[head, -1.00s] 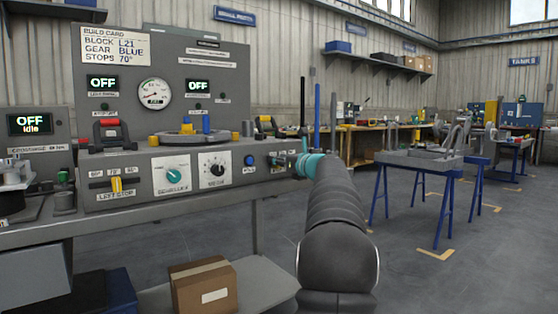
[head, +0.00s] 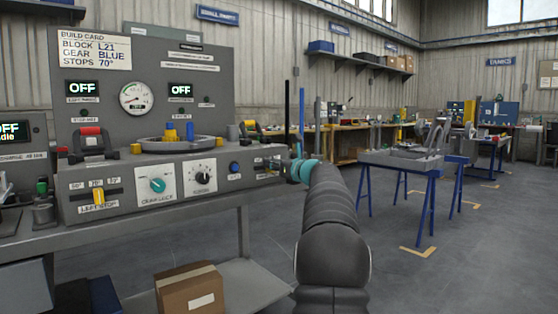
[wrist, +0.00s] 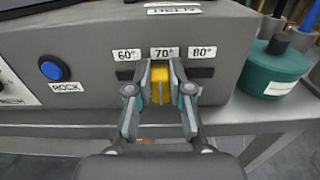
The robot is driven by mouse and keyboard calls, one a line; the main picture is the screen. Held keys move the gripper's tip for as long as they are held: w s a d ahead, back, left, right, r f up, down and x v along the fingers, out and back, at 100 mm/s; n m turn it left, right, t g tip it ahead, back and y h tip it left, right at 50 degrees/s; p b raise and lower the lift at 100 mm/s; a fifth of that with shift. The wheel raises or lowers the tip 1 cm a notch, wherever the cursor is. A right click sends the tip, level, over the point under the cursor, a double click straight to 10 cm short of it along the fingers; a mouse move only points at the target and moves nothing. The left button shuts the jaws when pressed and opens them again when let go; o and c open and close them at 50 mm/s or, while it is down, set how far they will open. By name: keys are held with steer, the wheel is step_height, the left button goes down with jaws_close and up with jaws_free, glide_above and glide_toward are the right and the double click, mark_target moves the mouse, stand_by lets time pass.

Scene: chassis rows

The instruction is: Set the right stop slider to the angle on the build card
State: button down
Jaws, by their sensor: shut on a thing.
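The right stop slider (wrist: 161,84) is a yellow knob in a dark slot on the grey console front in the wrist view. It sits under the middle label, 70° (wrist: 165,53), between the 60° label (wrist: 126,55) and the 80° label (wrist: 202,52). My gripper (wrist: 160,92) has one finger on each side of the knob and is shut on it. In the head view my gripper (head: 285,168) is at the console's right end, and the slider is hard to make out. The build card (head: 95,47) reads block L21, gear blue, stops 70°.
A blue ROCK button (wrist: 53,69) is left of the slider. A green-lidded container (wrist: 272,68) stands to the right on the bench. In the head view, the left stop slider (head: 98,197) is yellow, near its 70° mark. Open floor lies right of the bench.

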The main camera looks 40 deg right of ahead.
steer(key=shift+d, duration=0.3)
steer(key=c, duration=1)
jaws_free()
steer(key=shift+c, duration=0.2)
steer(key=s, duration=1.2)
steer(key=shift+a, duration=0.1)
